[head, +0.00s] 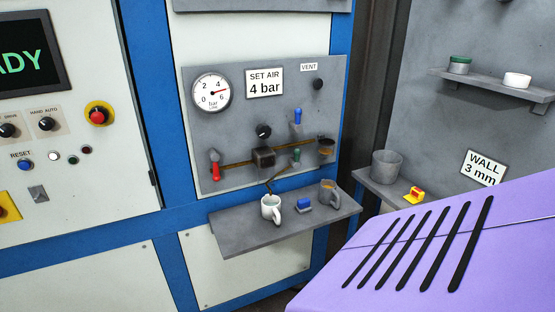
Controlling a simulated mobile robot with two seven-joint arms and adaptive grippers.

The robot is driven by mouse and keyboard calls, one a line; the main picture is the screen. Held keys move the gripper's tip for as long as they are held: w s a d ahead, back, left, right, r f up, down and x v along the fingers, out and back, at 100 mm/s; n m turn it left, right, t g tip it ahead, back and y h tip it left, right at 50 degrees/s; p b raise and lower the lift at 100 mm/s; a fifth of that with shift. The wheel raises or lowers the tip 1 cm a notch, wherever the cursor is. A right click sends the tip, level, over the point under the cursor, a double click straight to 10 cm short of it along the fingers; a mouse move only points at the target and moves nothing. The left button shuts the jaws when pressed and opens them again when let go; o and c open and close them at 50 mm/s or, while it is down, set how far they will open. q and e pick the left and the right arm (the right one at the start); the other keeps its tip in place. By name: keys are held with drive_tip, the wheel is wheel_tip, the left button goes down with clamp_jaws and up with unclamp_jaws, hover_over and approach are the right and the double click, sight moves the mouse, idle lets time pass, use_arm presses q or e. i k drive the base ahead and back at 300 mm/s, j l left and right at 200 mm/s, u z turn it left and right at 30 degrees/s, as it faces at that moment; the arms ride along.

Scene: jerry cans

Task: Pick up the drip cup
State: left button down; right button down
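Neither of my grippers is in view.
The shelf (240,237) also holds a small blue block (304,205) between the mugs. A red-handled valve (215,165) sits above left. Right of it, a ledge carries a grey container (386,166) and a yellow-red item (414,195). The view's lower right is blocked.

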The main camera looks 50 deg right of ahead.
sight(274, 212)
drive_tip(key=z, duration=1.7)
